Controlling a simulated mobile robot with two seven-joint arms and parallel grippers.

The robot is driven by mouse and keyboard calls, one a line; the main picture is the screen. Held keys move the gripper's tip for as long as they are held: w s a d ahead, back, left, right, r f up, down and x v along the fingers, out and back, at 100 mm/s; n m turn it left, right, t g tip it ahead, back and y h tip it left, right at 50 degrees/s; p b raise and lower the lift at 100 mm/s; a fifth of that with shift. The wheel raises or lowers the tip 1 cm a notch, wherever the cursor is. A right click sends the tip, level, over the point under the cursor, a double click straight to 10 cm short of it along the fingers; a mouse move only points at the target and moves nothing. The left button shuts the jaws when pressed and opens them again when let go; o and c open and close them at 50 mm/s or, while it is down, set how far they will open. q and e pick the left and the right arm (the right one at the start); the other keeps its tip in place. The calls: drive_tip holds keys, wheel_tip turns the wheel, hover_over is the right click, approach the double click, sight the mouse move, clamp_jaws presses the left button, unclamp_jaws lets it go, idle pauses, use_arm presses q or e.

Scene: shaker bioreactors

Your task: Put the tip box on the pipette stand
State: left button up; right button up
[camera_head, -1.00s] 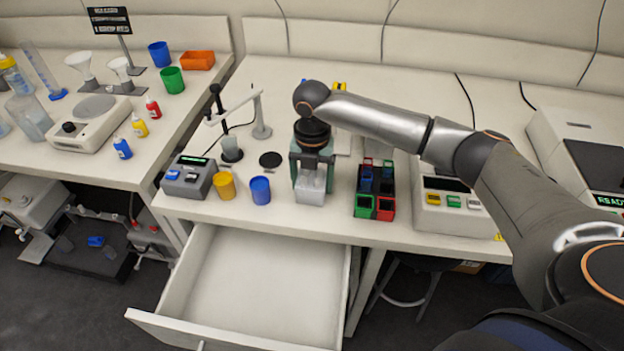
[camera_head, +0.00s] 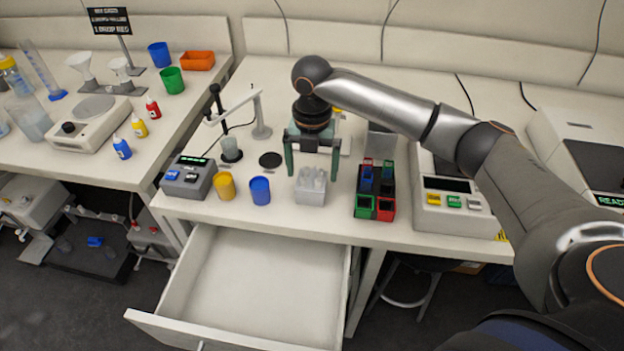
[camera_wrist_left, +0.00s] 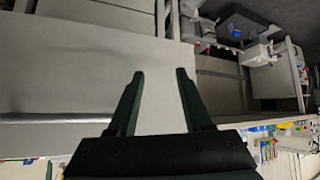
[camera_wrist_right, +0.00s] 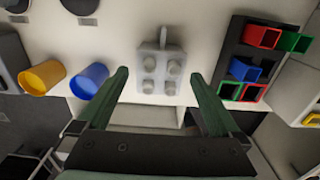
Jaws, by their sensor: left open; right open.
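A pale grey box with several round tops (camera_head: 311,190), which looks like the tip box, stands upright near the table's front edge. In the right wrist view the box (camera_wrist_right: 160,73) shows with a thin bar at its far side. My right gripper (camera_head: 312,172) is open and empty, pointing down just behind and above the box. Its fingers appear either side of the box but apart from it. My left gripper (camera_wrist_left: 159,75) is open and empty, seen only in its wrist view. I cannot clearly pick out the pipette stand; the right gripper and arm cover part of the table behind the box.
A yellow cup (camera_head: 224,186) and a blue cup (camera_head: 260,190) stand left of the box. A black rack (camera_head: 376,188) with coloured bins stands to its right, then a white device (camera_head: 450,205). An open, empty drawer (camera_head: 255,285) juts out below the table.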

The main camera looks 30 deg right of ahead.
sight(312, 178)
wheel_tip(312, 178, up, 8)
drive_tip(key=shift+f, duration=0.15)
drive_tip(key=shift+f, duration=0.1)
idle(0.5)
